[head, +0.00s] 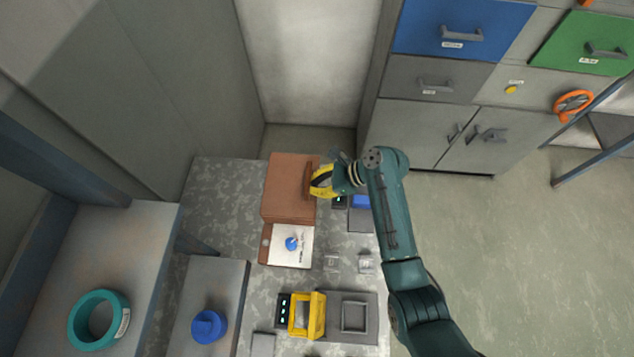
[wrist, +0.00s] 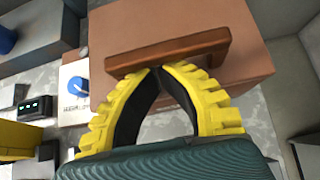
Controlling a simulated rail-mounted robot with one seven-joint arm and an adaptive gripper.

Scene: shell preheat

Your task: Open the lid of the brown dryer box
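The brown dryer box (head: 284,185) stands at the back of the grey work table, and its lid appears down. A darker brown bar handle (head: 308,180) runs along the lid's right side; in the wrist view the handle (wrist: 190,46) crosses the upper middle, in front of the brown box (wrist: 250,62). My gripper (head: 313,182) is at the handle from the right. In the wrist view its yellow fingers (wrist: 159,70) come together at the tips, at the handle's near edge. No part of the handle shows between them. Whether the tips touch the handle is unclear.
A white panel with a blue knob (head: 291,243) adjoins the box's front. A yellow frame (head: 307,315) and grey trays stand nearer on the table (head: 222,190). A wall is close behind; cabinets (head: 430,127) stand at the right.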

